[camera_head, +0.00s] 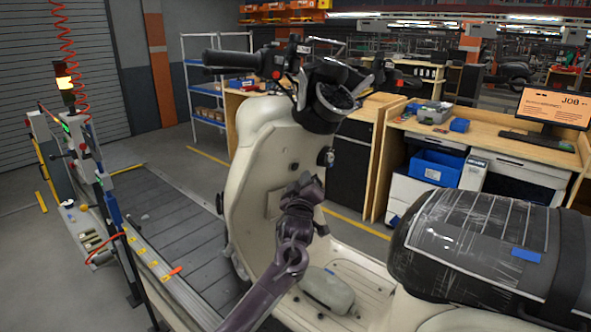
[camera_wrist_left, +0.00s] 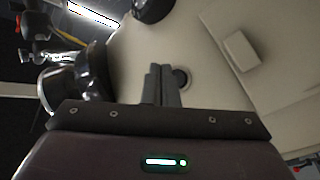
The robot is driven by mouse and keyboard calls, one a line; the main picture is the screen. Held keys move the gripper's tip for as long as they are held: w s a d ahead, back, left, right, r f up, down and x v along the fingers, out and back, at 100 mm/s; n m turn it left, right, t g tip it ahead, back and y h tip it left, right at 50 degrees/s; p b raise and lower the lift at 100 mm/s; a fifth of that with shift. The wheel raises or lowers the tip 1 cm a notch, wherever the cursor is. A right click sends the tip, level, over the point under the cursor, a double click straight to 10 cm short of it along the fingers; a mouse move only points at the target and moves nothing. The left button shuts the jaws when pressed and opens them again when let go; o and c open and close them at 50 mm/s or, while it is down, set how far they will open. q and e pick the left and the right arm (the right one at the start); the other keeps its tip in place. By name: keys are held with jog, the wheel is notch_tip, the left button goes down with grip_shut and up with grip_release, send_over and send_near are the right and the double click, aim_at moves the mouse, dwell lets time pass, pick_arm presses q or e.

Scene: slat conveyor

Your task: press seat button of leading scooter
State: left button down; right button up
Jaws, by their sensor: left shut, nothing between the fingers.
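The cream scooter (camera_head: 265,150) stands on the slat conveyor, its handlebar at the top and its inner leg shield facing me. A dark round knob (camera_head: 326,157) sits at the right of the shield. My left gripper (camera_head: 304,186) is in front of the shield, below and left of that knob. In the left wrist view its fingers (camera_wrist_left: 163,72) are shut and empty, pointing at the cream panel. A dark round fitting (camera_wrist_left: 182,77) shows just right of the fingertips, partly covered. I cannot tell whether the fingers touch it. My right gripper is out of view.
The wrapped seat (camera_head: 470,235) with blue tape is at the right. A grey bag-like item (camera_head: 327,290) lies on the footboard. Conveyor slats (camera_head: 165,225) run left of the scooter, beside a rail with a signal lamp (camera_head: 64,82). Wooden workbenches (camera_head: 490,145) stand behind.

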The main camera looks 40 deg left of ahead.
pick_arm(q)
jog(key=shift+w+a+r, duration=0.15)
jog(key=shift+w+a, duration=0.05)
jog(key=shift+a, duration=0.5)
jog(key=shift+a, duration=0.15)
dwell(1.5)
jog(key=shift+w+a, duration=0.1)
jog(key=shift+a, duration=0.15)
jog(key=shift+w+a+r+b, duration=0.1)
jog(key=shift+a+r+b, duration=0.2)
jog(key=shift+a, duration=0.2)
dwell(0.6)
jog(key=shift+d, duration=0.1)
jog(key=shift+s+d+f, duration=0.15)
jog(key=shift+d, duration=0.25)
jog(key=shift+s+d+f, duration=0.1)
jog(key=shift+d, duration=0.25)
jog(key=shift+d+f, duration=0.1)
jog(key=d, duration=0.3)
jog(key=s+d+f, duration=0.1)
jog(key=shift+s+d+p, duration=0.1)
jog(key=shift+d+p, duration=0.2)
jog(key=shift+p, duration=0.05)
